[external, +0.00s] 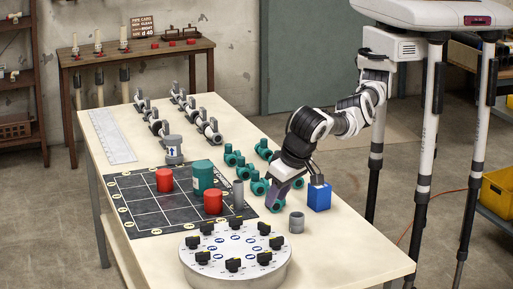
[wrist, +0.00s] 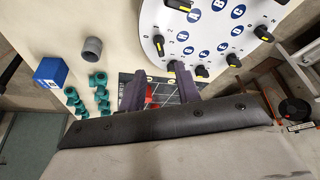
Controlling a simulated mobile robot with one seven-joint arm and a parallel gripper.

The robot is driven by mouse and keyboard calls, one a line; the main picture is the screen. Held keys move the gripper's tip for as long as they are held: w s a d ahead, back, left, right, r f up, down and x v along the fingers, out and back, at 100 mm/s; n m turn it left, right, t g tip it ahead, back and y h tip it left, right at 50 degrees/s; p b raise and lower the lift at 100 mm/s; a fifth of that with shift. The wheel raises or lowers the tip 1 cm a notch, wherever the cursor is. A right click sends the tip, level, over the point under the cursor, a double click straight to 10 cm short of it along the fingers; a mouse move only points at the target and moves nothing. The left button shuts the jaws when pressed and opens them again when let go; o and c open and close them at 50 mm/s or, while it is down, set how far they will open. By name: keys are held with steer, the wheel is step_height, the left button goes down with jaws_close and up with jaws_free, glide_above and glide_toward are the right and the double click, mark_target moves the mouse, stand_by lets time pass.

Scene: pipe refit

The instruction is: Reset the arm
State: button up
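My arm reaches from the right over the table, bent, with my gripper (external: 282,196) pointing down near the teal pipe fittings (external: 257,187). In the wrist view my gripper (wrist: 160,80) has its two purple fingers apart. The grid mat and a bit of red show beyond the gap, and nothing is held. A blue box (external: 319,196) and a grey pipe collar (external: 296,222) stand just right of the gripper in the external view. How high the fingertips are above the table is hard to tell.
The black grid mat (external: 150,211) bears red and teal cylinders. A round white dial plate (external: 236,272) with black knobs sits at the front. Grey-and-black pipe fittings (external: 208,127) and a white ruler (external: 111,136) lie farther back. The table's right front corner is clear.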

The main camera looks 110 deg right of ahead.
mark_target(265, 223)
steer(key=p+x, duration=0.2)
steer(key=x, duration=0.6)
steer(key=shift+d+f, duration=0.2)
steer(key=shift+f, duration=0.2)
steer(key=shift+a+f+n, duration=0.1)
steer(key=shift+f+n, duration=0.05)
steer(key=shift+n, duration=0.15)
steer(key=n+y+b, duration=0.1)
steer(key=n, duration=0.1)
steer(key=n+t+b, duration=0.1)
steer(key=n, duration=0.2)
steer(key=shift+n+y, duration=0.3)
steer(key=shift+y, duration=0.1)
steer(key=n+b, duration=0.1)
steer(key=n, duration=0.1)
steer(key=n+t+y+b, duration=0.1)
steer(key=n, duration=0.1)
steer(key=shift+s+d+y+b, duration=0.1)
steer(key=shift+d+y+b, duration=0.2)
steer(key=shift+b, duration=0.1)
steer(key=shift+n+y+b, duration=0.3)
steer(key=shift+n+b, duration=0.2)
steer(key=shift+n, duration=0.2)
steer(key=shift+o, duration=0.2)
